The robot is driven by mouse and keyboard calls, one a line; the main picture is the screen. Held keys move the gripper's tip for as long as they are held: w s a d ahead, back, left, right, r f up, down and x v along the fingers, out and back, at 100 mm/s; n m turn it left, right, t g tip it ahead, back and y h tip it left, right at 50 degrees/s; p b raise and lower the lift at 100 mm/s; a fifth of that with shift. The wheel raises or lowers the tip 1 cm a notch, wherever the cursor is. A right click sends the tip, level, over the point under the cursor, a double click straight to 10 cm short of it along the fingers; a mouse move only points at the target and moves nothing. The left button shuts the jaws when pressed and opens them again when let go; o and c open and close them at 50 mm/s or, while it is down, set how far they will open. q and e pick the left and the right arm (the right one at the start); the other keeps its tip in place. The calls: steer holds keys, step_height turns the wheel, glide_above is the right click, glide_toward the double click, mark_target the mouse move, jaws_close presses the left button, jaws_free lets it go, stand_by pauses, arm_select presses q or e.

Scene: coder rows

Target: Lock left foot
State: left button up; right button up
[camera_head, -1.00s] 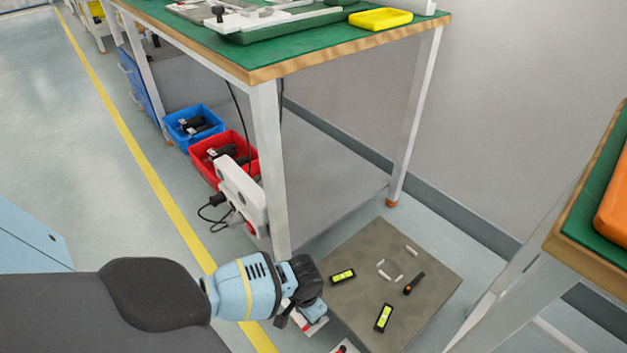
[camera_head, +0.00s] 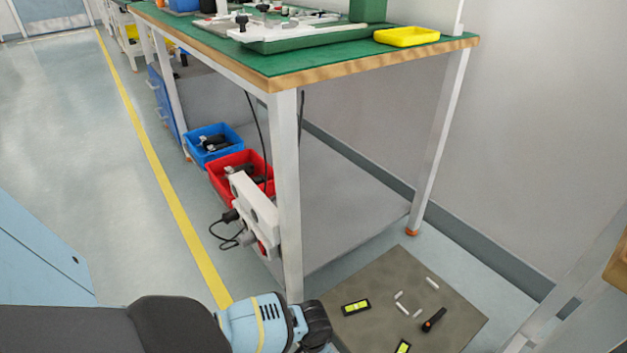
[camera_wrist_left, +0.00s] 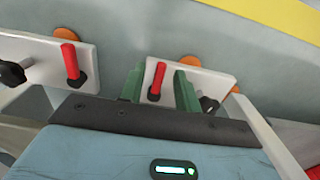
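In the left wrist view, two white brackets with orange discs behind them stand against the grey floor. The left bracket (camera_wrist_left: 30,60) carries a red lever (camera_wrist_left: 70,60) and a black knob (camera_wrist_left: 12,74). The right bracket (camera_wrist_left: 218,82) carries another red lever (camera_wrist_left: 157,78) and a black knob (camera_wrist_left: 209,103). My left gripper (camera_wrist_left: 160,88) is open, its green fingers on either side of the right bracket's lever with gaps between. In the head view my left gripper (camera_head: 318,322) is low by the near table leg, its fingertips hidden. My right gripper is out of view.
A green-topped workbench (camera_head: 370,55) stands ahead, its near leg (camera_head: 287,200) close to my left gripper. Red (camera_head: 213,175) and blue (camera_head: 190,148) bins sit under it. A brown mat (camera_head: 385,270) with small parts lies to the right.

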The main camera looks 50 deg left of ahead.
arm_select(q)
jaws_close()
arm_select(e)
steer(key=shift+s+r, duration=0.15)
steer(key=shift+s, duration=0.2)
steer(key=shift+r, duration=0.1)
arm_select(q)
steer(key=shift+d+r+n+p, duration=0.15)
steer(key=shift+d+n+p, duration=0.35)
steer(key=shift+n+p, duration=0.7)
steer(key=n, duration=0.1)
steer(key=d+n+p, duration=0.1)
steer(key=shift+w+n, duration=0.1)
steer(key=shift+n, duration=0.2)
steer(key=shift+w+d+n+p, duration=0.15)
steer(key=shift+d+n+p, duration=0.1)
steer(key=shift+n, duration=0.6)
steer(key=shift+w+d+n+p, duration=0.15)
steer(key=shift+n+p, duration=0.1)
steer(key=shift+n, duration=0.55)
steer(key=shift+w+d+n+p, duration=0.15)
steer(key=shift+d+n+p, duration=0.1)
steer(key=shift+n, duration=0.6)
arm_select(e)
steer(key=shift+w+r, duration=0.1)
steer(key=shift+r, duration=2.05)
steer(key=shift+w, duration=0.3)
